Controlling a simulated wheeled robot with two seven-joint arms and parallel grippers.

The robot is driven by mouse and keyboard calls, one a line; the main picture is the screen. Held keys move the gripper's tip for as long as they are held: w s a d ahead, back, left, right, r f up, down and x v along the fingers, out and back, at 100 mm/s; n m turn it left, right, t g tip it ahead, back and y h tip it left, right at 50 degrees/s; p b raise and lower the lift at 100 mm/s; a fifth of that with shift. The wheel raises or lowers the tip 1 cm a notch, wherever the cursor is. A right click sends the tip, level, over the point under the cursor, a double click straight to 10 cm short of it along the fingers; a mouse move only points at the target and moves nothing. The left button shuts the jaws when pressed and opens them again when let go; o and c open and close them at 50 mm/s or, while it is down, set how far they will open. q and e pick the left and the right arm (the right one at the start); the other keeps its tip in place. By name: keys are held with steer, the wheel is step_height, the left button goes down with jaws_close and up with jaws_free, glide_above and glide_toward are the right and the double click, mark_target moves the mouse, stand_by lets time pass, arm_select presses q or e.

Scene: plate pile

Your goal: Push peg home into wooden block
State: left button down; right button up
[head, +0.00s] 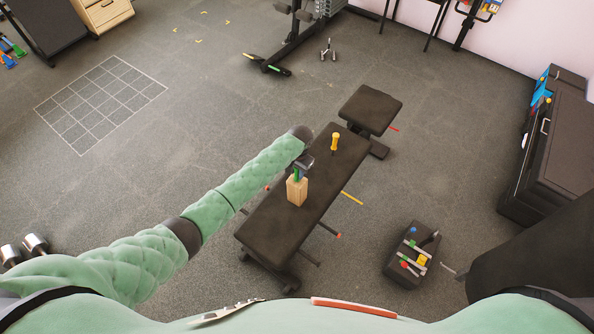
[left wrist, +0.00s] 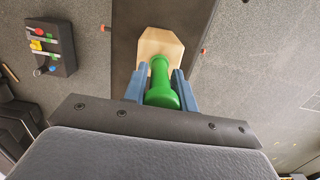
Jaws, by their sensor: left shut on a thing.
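The wooden block (head: 297,192) stands on the dark bench (head: 262,228) in the head view. It also shows at the top middle of the left wrist view (left wrist: 148,46). A green peg (left wrist: 160,92) with a wide round head points at the block's top. Its lower end is at the block, but how deep it sits is hidden. My left gripper (head: 300,168) is over the block, shut on the peg, with blue fingers on both sides of it in the left wrist view (left wrist: 161,88). My right gripper is not in view.
A yellow-handled tool (head: 335,141) stands on the bench beyond the block. A dark tray of coloured parts (head: 411,256) is on the floor to the right. A black cabinet (head: 545,150) stands at the far right. The floor left of the bench is mostly clear.

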arm_select(q)
steer(key=shift+a+f+b, duration=0.1)
steer(key=shift+f+b, duration=0.2)
steer(key=shift+f, duration=0.3)
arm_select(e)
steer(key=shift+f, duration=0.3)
arm_select(q)
steer(key=c, duration=1)
jaws_free()
steer(key=shift+c, duration=0.2)
steer(key=shift+r+b, duration=0.3)
steer(key=shift+b, duration=0.1)
steer(key=r, duration=0.2)
steer(key=r+b, duration=0.1)
steer(key=r, duration=0.4)
steer(key=shift+w+d+r+b, duration=0.2)
steer(key=shift+w+r+b, duration=0.1)
steer(key=shift+b, duration=0.1)
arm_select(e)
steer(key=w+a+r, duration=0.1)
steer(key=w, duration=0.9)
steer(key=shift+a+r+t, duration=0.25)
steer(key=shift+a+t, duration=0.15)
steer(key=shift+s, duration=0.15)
arm_select(q)
steer(key=shift+s, duration=0.1)
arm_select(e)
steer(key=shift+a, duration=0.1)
